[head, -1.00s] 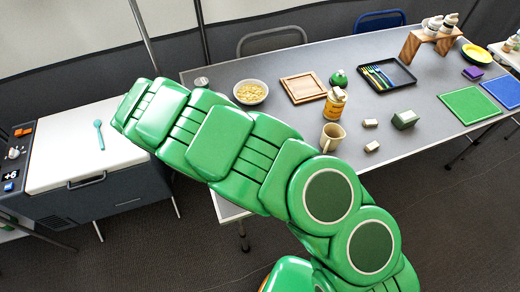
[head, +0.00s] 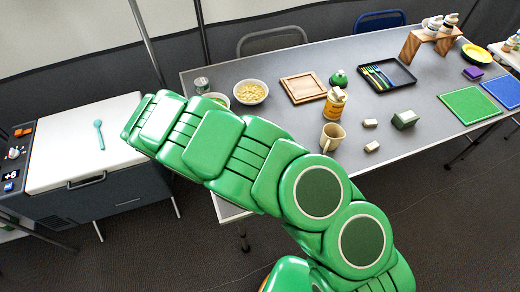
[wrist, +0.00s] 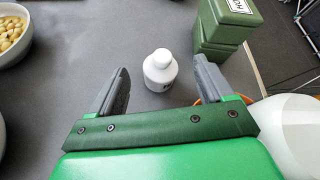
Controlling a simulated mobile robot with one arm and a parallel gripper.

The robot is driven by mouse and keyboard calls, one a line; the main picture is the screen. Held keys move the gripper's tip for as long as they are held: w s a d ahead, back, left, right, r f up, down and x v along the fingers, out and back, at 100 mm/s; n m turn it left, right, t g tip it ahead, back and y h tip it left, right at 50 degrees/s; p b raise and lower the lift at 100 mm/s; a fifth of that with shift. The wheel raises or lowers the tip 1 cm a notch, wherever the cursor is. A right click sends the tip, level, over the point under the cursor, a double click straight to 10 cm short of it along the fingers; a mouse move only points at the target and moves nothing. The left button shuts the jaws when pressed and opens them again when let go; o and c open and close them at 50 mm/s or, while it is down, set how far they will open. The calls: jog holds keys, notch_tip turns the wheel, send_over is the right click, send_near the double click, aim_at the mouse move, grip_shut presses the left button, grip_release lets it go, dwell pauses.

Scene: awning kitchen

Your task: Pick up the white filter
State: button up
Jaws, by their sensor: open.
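A white bottle-shaped thing with a narrower cap, which looks like the white filter (wrist: 159,76), stands upright on the grey table in the wrist view. My gripper (wrist: 161,66) is open, one grey finger on each side of the filter in the picture. Clear table shows between the filter and both fingers; how far below them it is I cannot tell. In the head view my green arm hides the filter and my fingers.
Stacked green boxes (wrist: 226,22) stand close to the right finger. A bowl of pale food (wrist: 12,34) is at the upper left; it also shows in the head view (head: 251,92). A white cooler (head: 75,150) with a teal spoon stands left of the table.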

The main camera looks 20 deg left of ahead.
jog(key=shift+f+x, duration=0.25)
jog(key=shift+x, duration=2.25)
jog(key=shift+a, duration=0.15)
jog(key=c, duration=1.1)
jog(key=shift+r, duration=0.15)
